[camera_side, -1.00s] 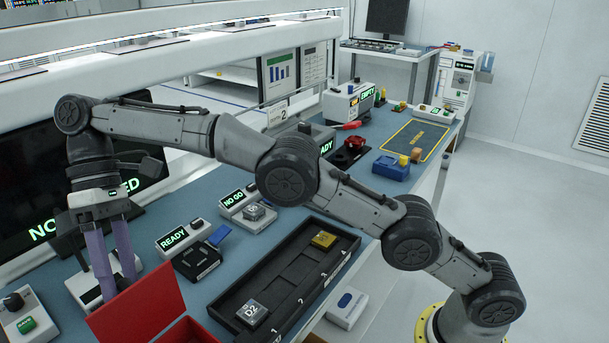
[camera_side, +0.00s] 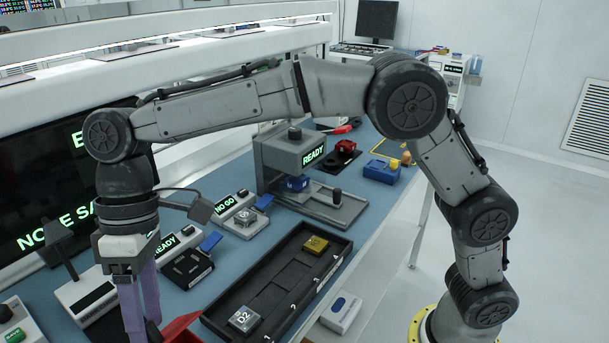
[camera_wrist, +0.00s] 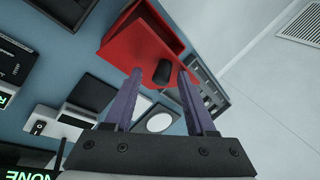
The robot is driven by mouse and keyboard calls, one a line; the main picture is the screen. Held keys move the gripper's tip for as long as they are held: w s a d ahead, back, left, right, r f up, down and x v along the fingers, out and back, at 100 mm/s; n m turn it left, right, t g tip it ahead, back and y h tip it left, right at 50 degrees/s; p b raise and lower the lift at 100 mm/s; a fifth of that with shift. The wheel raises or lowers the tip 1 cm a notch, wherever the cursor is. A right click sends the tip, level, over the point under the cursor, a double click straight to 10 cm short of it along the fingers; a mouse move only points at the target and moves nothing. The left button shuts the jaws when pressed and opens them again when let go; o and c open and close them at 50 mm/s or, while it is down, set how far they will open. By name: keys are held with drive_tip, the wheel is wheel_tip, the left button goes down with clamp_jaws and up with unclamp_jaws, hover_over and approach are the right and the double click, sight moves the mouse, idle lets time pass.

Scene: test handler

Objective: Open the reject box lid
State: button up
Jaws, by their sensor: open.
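The red reject box (camera_wrist: 135,45) shows near the top middle of the wrist view. A dark cylindrical knob (camera_wrist: 162,72) stands out against its red surface. In the side view only a small red part (camera_side: 182,327) shows at the bottom edge, so the lid's exact angle cannot be told. My gripper (camera_wrist: 160,76) has its two purple fingers apart and empty, with the knob appearing between the fingertips; contact cannot be judged. In the side view my gripper (camera_side: 140,312) points down, left of the red part, its fingertips near the bottom edge.
A black tray (camera_side: 270,298) holding a D2 part (camera_side: 243,319) and a yellow part (camera_side: 316,244) lies right of the box. READY (camera_side: 180,250) and NO GO (camera_side: 228,205) units stand behind. Blue bench surface shows between them.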

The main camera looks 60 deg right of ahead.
sight(165, 341)
drive_tip(key=s+f+t, duration=0.2)
drive_tip(key=s+t, duration=0.1)
drive_tip(key=shift+s+n, duration=0.1)
drive_tip(key=shift+n, duration=0.2)
drive_tip(key=s+d+r+t, duration=0.2)
drive_tip(key=s+d+r, duration=0.3)
drive_tip(key=r, duration=0.5)
drive_tip(key=w+d+r+m+t, duration=0.2)
drive_tip(key=w+d+m, duration=0.1)
drive_tip(key=d, duration=0.5)
drive_tip(key=s+d+f+m+t+h, duration=0.1)
drive_tip(key=s+d+m+h, duration=0.1)
drive_tip(key=d, duration=1.3)
drive_tip(key=shift+s+m, duration=0.7)
drive_tip(key=shift+m, duration=0.2)
drive_tip(key=shift+f, duration=0.1)
